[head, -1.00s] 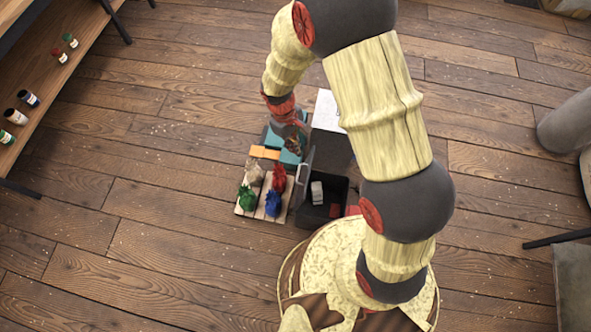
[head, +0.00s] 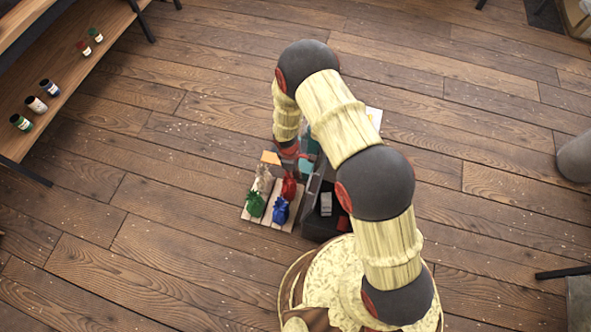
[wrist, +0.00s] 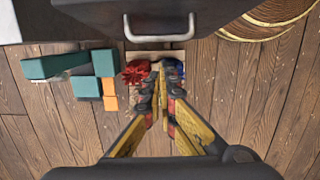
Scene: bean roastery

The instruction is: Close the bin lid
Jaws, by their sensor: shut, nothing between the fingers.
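The bin (head: 321,228) is a dark open box in front of my base, with small items inside. Its grey lid (head: 314,184) stands raised on the bin's left side. In the wrist view the dark lid panel (wrist: 85,20) fills the top, with a light U-shaped handle (wrist: 160,37) on it. My gripper (wrist: 163,78) is shut and empty. It points down beside the lid, above the red sack, and appears apart from the handle. In the head view the gripper is partly hidden by the arm and lid.
A light pallet (head: 262,221) left of the bin holds a green sack (head: 255,204), a blue sack (head: 280,210), a red sack (head: 289,188) and a beige sack (head: 263,180). Teal and orange blocks (wrist: 109,95) lie close by. Shelves (head: 75,75) stand at far left; open floor surrounds.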

